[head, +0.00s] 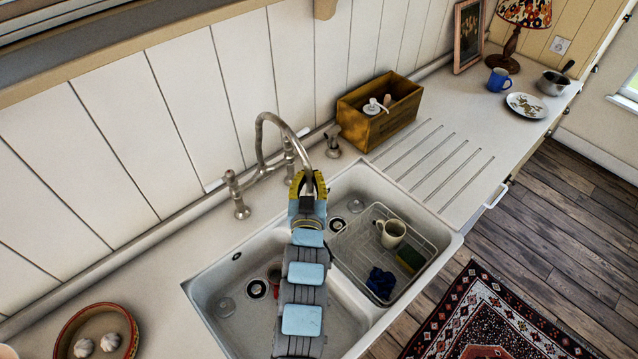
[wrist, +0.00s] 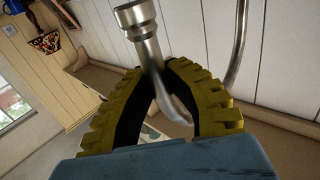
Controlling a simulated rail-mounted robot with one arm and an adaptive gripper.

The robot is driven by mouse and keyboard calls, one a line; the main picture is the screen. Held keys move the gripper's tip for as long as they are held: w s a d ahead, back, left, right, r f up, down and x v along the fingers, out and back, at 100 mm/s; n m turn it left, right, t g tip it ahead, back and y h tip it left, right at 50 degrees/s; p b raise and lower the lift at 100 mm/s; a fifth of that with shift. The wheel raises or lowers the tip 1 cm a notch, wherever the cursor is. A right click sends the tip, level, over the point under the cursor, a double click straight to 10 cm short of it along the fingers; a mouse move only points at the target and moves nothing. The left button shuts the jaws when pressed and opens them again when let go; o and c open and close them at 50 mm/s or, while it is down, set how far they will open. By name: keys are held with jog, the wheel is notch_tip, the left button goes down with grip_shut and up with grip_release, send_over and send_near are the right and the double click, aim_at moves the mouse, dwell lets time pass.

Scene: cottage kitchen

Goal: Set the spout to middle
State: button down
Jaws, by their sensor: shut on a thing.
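The metal spout (head: 263,134) is a tall gooseneck on a two-handled bridge tap behind the sink. It arches forward and to the right in the head view, and its outlet end comes down to my gripper (head: 308,183). My gripper's yellow, ribbed fingers are shut on the spout's downward part. In the wrist view the spout (wrist: 150,50) passes between the fingertips of my gripper (wrist: 162,75), with its wider collar end beyond them. The double sink (head: 208,283) has a left and a right basin. My arm covers much of the divider, so I cannot tell exactly where the outlet points.
A wire rack (head: 352,262) in the right basin holds a mug (head: 391,233), a blue cloth (head: 381,283) and a sponge (head: 409,260). A red item (head: 274,274) lies in the left basin.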

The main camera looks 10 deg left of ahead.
jog(key=shift+w+d+r, duration=0.1)
jog(key=shift+d, duration=0.05)
jog(key=c, duration=1)
grip_release()
jog(key=shift+d, duration=0.15)
jog(key=shift+s, duration=0.2)
jog(key=shift+s, duration=0.65)
jog(key=shift+s+d, duration=0.3)
jog(key=shift+s, duration=1.4)
jog(key=shift+s+d, duration=0.25)
jog(key=shift+s, duration=1.5)
jog(key=shift+s+d, duration=0.3)
jog(key=shift+s, duration=1.4)
